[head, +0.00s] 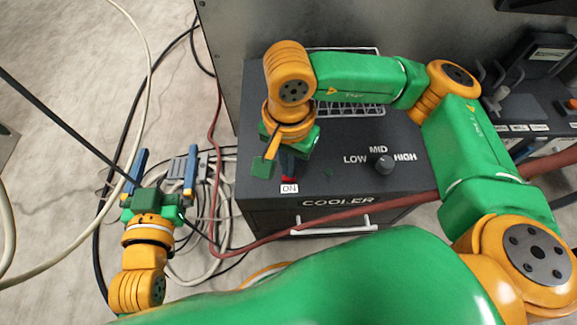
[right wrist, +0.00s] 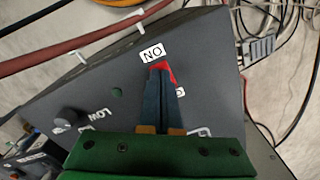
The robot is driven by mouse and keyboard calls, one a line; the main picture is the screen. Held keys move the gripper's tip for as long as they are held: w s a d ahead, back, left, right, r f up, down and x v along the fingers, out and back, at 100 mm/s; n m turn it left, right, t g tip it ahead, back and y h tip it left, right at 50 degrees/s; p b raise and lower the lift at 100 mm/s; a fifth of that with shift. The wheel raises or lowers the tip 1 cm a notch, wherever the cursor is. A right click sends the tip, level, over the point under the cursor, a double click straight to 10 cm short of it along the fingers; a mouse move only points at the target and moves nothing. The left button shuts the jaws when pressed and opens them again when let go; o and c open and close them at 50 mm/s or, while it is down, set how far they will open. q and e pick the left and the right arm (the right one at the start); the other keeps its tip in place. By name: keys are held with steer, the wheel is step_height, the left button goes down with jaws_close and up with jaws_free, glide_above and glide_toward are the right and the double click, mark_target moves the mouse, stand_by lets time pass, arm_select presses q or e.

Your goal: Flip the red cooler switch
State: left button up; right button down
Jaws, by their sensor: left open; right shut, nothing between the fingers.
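The red switch (right wrist: 170,73) is on the top face of the dark cooler box (head: 345,190), beside a white ON label (right wrist: 152,53). A second white label is partly hidden by my fingers. In the head view only a sliver of red shows by the ON label (head: 289,188). My right gripper (right wrist: 161,70) is shut and empty, its blue fingertips over or against the red switch; I cannot tell if they touch. The switch's tilt is mostly hidden. My left gripper (head: 165,160) is open and empty, over the floor left of the cooler.
A dark knob (head: 383,163) with LOW, MID and HIGH marks is right of the switch. A red hose (head: 400,203) crosses the cooler's front near a pale handle (head: 332,229). Tangled cables lie on the floor around my left gripper. A control panel stands at the right.

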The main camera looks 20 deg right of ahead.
steer(key=shift+f+b, duration=0.5)
steer(key=shift+r, duration=0.1)
step_height(320, 180, up, 7)
steer(key=p, duration=0.4)
steer(key=shift+p, duration=0.4)
